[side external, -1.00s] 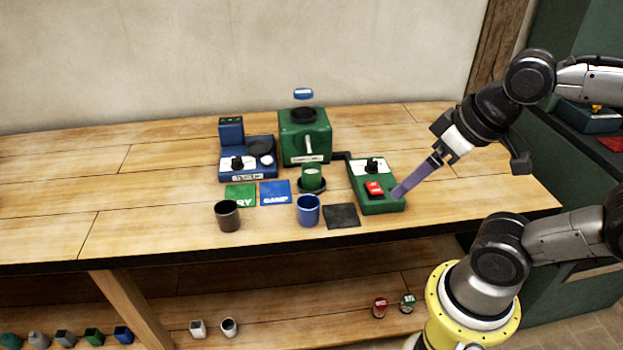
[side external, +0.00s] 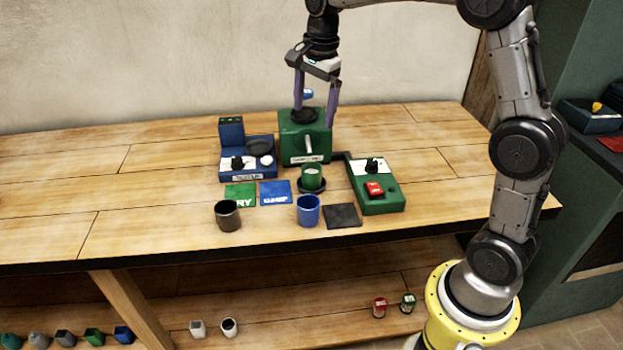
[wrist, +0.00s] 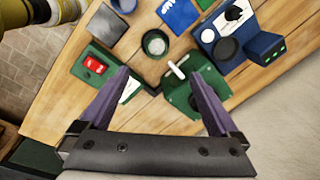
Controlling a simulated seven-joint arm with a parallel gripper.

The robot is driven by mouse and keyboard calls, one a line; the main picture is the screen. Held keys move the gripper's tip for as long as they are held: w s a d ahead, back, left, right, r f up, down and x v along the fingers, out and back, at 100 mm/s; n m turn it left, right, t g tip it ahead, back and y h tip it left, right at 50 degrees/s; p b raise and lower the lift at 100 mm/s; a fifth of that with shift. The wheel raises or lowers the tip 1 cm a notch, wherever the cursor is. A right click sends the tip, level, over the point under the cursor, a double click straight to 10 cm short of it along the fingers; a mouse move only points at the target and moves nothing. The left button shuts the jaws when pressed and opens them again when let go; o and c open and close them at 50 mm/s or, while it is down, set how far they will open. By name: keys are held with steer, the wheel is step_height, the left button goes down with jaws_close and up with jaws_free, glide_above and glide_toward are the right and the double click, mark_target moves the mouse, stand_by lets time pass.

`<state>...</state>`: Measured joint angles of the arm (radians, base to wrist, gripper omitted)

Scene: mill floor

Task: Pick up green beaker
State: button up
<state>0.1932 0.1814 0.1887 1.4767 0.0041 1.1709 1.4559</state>
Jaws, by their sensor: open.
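The green beaker (side external: 312,177) stands upright on a dark round pad (side external: 311,187) in front of the green machine (side external: 293,143). It holds something pale. In the wrist view the beaker (wrist: 156,44) shows from above, beyond the fingertips. My gripper (side external: 315,122) points down with its purple fingers apart, above the green machine and behind and above the beaker. In the wrist view my gripper (wrist: 166,75) is open, and nothing is held between the fingers.
A blue cup (side external: 308,211) and a dark cup (side external: 228,216) stand near the front edge. A blue scale-like device (side external: 247,164) stands left, and a green box with a red switch (side external: 377,190) right. Flat green, blue and black squares lie between. The table's left side is clear.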

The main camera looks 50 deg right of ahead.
step_height(320, 180, down, 5)
steer(key=d+g, duration=0.1)
steer(key=d, duration=0.1)
glide_above(313, 168)
steer(key=s+a, duration=0.1)
step_height(313, 168, down, 8)
steer(key=shift+a+f, duration=0.2)
steer(key=shift+f, duration=2.55)
steer(key=shift+r, duration=0.1)
jaws_close()
